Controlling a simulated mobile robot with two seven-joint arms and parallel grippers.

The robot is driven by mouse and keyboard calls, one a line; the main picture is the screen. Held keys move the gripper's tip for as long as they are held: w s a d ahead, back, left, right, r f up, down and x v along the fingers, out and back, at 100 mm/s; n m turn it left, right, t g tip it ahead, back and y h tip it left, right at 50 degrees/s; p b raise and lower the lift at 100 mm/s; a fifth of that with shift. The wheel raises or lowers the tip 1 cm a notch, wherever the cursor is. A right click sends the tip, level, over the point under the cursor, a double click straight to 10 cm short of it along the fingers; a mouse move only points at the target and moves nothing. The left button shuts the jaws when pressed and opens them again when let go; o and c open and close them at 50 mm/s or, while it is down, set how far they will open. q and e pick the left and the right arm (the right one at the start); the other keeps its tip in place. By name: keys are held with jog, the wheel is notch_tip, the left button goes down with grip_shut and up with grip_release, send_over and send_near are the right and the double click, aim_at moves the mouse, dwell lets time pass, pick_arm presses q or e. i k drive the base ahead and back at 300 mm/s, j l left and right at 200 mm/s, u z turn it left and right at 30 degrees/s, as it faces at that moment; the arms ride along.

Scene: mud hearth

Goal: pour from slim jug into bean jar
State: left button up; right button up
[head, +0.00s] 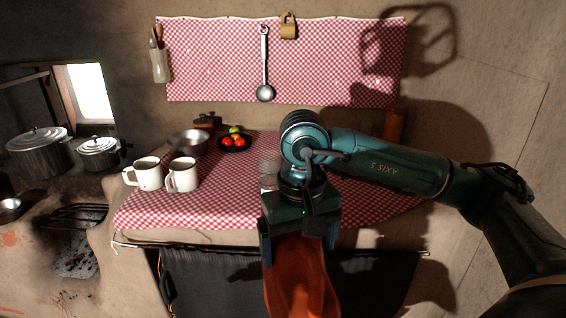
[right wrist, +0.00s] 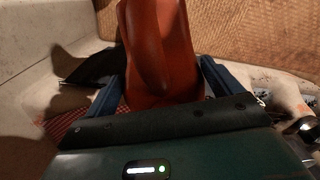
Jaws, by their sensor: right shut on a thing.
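My right gripper (head: 298,243) is shut on a smooth orange-red vessel, the slim jug (head: 298,285). It holds the jug in front of the table's front edge, and the jug's lower part runs toward the bottom of the head view. The jug also shows between the blue fingers in the right wrist view (right wrist: 158,50); its mouth is not clearly seen. A clear glass jar (head: 268,163), which may be the bean jar, stands on the checked cloth just behind my right gripper, partly hidden by it. Its contents cannot be made out. My left gripper is not in view.
Two white mugs (head: 148,174), a metal bowl (head: 188,142) and a dark bowl of fruit (head: 234,144) stand on the checked cloth (head: 225,205) to the left. Lidded pots (head: 38,150) sit on the hearth. A ladle (head: 265,70) hangs on the wall.

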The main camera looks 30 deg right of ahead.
aim_at(270, 163)
jog(key=i+j+z, duration=0.35)
jog(key=i+j, duration=0.35)
jog(key=i, duration=0.9)
